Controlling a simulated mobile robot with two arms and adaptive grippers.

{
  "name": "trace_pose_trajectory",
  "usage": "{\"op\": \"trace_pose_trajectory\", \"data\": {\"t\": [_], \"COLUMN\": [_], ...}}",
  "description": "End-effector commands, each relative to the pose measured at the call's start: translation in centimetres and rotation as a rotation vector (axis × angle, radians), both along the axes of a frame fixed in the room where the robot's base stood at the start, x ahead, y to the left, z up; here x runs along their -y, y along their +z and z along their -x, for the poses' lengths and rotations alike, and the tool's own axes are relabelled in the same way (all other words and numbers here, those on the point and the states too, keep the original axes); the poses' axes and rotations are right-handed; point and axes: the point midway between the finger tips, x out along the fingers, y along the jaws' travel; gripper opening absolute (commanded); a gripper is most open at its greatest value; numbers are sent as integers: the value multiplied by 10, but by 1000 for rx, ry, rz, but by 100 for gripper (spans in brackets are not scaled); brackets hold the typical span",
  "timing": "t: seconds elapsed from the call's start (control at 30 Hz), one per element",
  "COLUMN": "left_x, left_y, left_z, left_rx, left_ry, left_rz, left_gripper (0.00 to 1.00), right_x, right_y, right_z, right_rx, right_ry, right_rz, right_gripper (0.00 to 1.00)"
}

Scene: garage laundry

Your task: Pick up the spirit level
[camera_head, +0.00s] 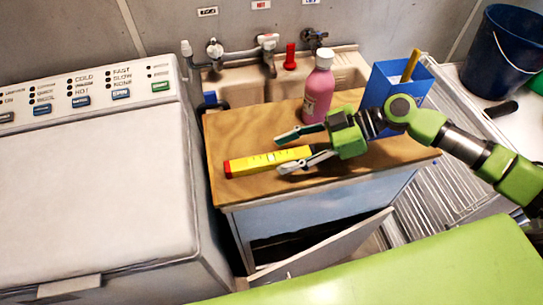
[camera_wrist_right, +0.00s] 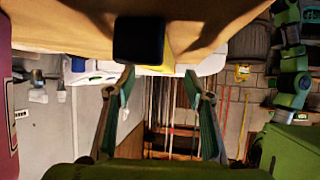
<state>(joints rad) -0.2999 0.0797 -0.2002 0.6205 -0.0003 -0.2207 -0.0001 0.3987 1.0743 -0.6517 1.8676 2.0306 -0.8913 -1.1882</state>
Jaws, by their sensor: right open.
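The spirit level (camera_head: 262,161) is a yellow bar with a red end at the left. It lies flat on the wooden top of the cabinet. My right gripper (camera_head: 282,153) is open, with one finger on each side of the level's right part and a gap between them. The level's right end lies towards the palm. In the right wrist view, a black end face and yellow side of the level (camera_wrist_right: 139,41) show just past the open fingertips (camera_wrist_right: 160,75). Whether a finger touches the level I cannot tell. My left gripper is not in view.
A pink bottle (camera_head: 318,88) stands behind my right gripper. A blue container (camera_head: 388,88) with a yellow item stands at the back right of the wooden top (camera_head: 232,132). A washing machine (camera_head: 95,190) is at left, a sink with taps (camera_head: 240,92) behind, a dark bucket (camera_head: 500,55) far right.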

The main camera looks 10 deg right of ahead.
Motion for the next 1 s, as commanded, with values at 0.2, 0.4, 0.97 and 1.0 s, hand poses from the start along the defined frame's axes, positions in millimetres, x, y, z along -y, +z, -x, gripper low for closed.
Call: {"op": "trace_pose_trajectory", "data": {"t": [0.2,0.4,0.97,1.0], "left_x": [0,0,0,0], "left_y": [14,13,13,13], "left_z": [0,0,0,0], "left_rx": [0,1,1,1], "left_ry": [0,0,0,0], "left_rz": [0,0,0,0], "left_gripper": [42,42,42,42], "right_x": [-22,-24,-24,-24], "right_y": [-9,-13,-13,-12], "right_z": [-4,-5,-4,-4], "right_rx": [0,0,0,0], "right_ry": [0,-1,-1,-1], "right_rz": [-1,1,0,0], "right_gripper": [48,48,0,0]}}
